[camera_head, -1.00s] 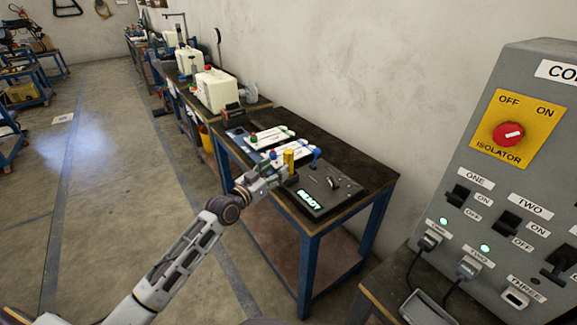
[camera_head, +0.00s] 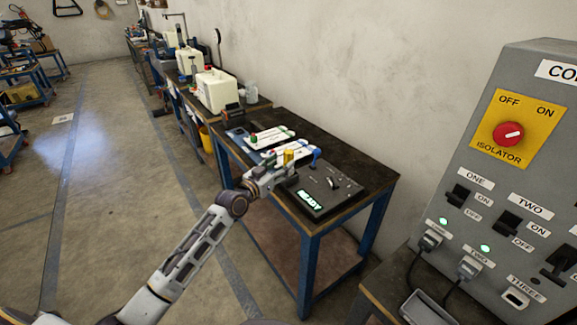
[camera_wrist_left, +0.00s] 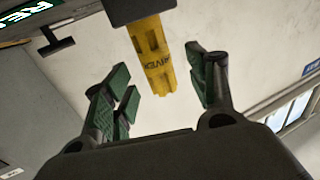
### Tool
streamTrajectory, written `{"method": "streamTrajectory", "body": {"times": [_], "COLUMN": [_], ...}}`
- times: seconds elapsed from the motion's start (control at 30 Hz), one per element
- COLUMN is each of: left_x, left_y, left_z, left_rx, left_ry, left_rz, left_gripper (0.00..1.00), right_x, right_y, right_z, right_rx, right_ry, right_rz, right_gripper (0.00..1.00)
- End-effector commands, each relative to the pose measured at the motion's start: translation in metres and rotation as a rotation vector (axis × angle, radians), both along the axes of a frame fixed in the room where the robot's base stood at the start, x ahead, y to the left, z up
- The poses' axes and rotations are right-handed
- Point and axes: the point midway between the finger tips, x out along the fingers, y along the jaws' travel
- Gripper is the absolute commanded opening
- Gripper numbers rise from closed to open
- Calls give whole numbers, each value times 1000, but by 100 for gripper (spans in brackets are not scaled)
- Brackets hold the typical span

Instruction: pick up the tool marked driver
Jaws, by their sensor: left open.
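The yellow tool (camera_wrist_left: 152,55) stands between the spread green-padded fingers of my left gripper (camera_wrist_left: 165,95) in the left wrist view, and I see a gap on both sides of it. Dark lettering on it is partly legible and looks like "DRIVER". Its one end meets a dark block (camera_wrist_left: 138,10). In the head view the yellow tool (camera_head: 289,156) shows small at the bench, right beside my left gripper (camera_head: 280,170), which partly hides it. My left gripper is open. My right gripper is not in view.
The dark-topped bench (camera_head: 350,170) carries a black panel (camera_head: 325,190) with a lit READY display and white trays (camera_head: 268,137). A white tank (camera_head: 215,90) stands behind. A grey control box (camera_head: 520,150) with a red isolator knob fills the right.

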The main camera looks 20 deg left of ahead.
Motion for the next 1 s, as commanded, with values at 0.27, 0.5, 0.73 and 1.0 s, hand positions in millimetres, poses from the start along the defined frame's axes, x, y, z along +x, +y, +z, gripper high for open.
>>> {"method": "streamTrajectory", "body": {"times": [0.27, 0.5, 0.73, 1.0], "left_x": [21, 36, 40, 40], "left_y": [-11, -16, -18, -18], "left_z": [2, 0, 1, 1], "left_rx": [-1, 0, -1, -1], "left_ry": [0, 1, 1, 1], "left_rz": [0, 0, 0, 0], "left_gripper": [57, 57, 57, 57], "right_x": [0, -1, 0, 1], "right_y": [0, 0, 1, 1], "right_z": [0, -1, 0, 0], "right_rx": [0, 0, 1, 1], "right_ry": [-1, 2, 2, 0], "right_rz": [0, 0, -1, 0], "right_gripper": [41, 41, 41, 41]}}
